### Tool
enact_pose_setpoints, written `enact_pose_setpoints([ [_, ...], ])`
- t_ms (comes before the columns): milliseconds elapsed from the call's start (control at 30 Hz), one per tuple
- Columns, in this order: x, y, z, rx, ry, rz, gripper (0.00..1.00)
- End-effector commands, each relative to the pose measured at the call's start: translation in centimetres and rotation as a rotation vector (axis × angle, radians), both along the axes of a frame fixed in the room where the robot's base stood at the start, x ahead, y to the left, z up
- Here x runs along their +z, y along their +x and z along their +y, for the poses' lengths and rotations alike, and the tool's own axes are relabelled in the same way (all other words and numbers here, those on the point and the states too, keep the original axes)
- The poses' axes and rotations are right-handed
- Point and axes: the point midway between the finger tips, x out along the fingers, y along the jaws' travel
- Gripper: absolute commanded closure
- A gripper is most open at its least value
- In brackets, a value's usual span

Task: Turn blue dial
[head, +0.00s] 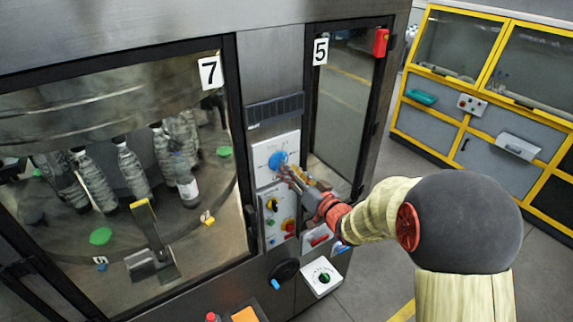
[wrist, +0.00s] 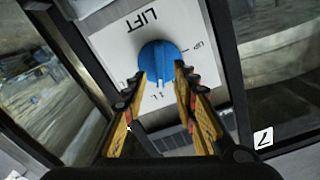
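The blue dial (head: 278,160) sits on a white panel between the doors marked 7 and 5. In the wrist view the blue dial (wrist: 158,64) is round with a raised grip bar, on a white plate (wrist: 120,50) lettered LIFT, which appears upside down. My gripper (head: 287,174) is at the panel, close to the dial. In the wrist view my gripper (wrist: 161,78) has its two yellow and black fingers apart, with tips on either side of the dial's near part. Whether the fingertips touch the dial is unclear.
Below the dial is a control panel (head: 270,220) with yellow, green and red controls. A black knob (head: 284,271) and a white box with a green dial (head: 322,277) are lower down. Glass door 7 (head: 120,180) with bottles is left; door 5 (head: 343,110) is right.

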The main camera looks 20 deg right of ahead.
Motion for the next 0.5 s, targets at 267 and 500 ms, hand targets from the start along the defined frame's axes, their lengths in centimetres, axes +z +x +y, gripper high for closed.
enact_pose_setpoints([
  [267,0.0,2.6,0.9,0.001,-0.001,0.002,0.72],
  [500,-0.1,2.8,0.9,-0.001,0.000,0.001,0.72],
])
